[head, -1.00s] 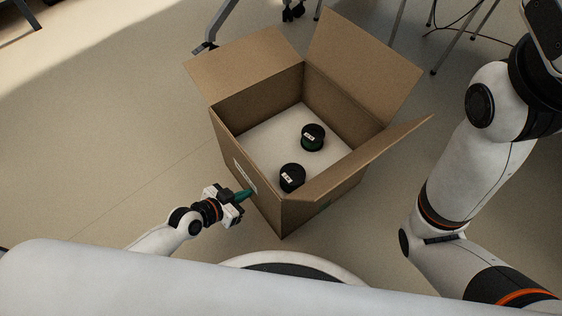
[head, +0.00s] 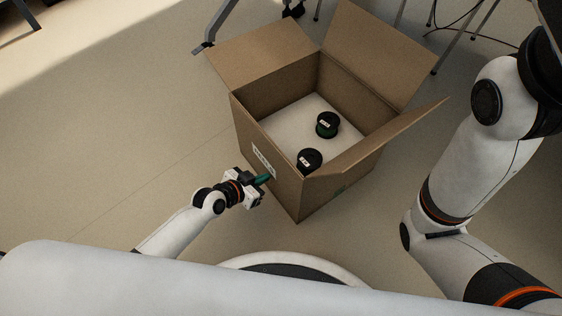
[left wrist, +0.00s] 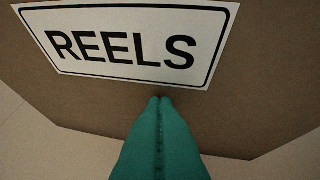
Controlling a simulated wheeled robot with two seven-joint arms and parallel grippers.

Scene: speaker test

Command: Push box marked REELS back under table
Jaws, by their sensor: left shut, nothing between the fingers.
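The open cardboard box (head: 287,191) stands upright on the floor in the head view, its flaps spread outward. Its white REELS label (head: 263,162) is on the side facing my left arm, and fills the top of the left wrist view (left wrist: 125,45). My left gripper (head: 266,178) is shut and empty. Its green fingertips (left wrist: 160,100) are at the box wall just below the label and appear to touch it. Two dark reels (head: 327,124) (head: 309,160) sit on a pale surface inside the box. My right gripper is out of view; only the right arm shows.
Thin metal legs (head: 443,52) stand behind the box at the top right. A grey leg (head: 218,24) and a dark caster (head: 293,10) are behind it at the top left. A dark cable lies at the top right. The floor (head: 100,130) on the left is clear.

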